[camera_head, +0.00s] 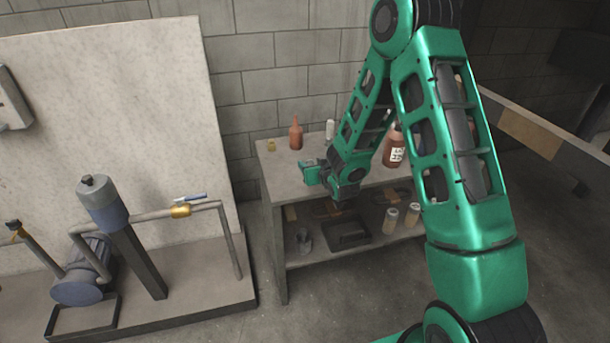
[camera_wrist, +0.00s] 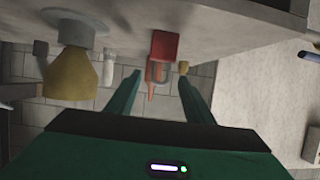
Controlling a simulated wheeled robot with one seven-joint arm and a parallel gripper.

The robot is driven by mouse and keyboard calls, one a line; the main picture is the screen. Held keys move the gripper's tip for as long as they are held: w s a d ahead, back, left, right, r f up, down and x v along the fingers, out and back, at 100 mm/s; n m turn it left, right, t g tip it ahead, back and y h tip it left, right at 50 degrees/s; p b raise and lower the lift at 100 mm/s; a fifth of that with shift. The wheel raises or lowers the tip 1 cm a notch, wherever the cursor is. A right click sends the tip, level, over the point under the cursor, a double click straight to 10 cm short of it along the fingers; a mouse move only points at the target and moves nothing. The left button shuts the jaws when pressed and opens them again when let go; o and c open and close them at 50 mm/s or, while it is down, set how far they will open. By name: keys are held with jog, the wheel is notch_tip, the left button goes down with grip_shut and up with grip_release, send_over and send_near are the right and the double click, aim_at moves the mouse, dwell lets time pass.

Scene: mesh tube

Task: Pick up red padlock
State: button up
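The red padlock (camera_wrist: 164,46) with its grey shackle (camera_wrist: 160,74) shows in the wrist view, on the table surface that fills the top of that picture. My gripper (camera_wrist: 159,80) is open, and its two green fingers point toward the padlock. In the picture the shackle lies between the fingertips and the red body beyond them; I see no contact. In the head view my gripper (camera_head: 311,172) is over the table top near its left front part. The padlock cannot be made out there.
The table (camera_head: 282,185) stands against a block wall. A yellow thing on a grey base (camera_wrist: 75,70) is left in the wrist view.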

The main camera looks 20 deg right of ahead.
grip_shut()
jog(key=shift+r, duration=0.15)
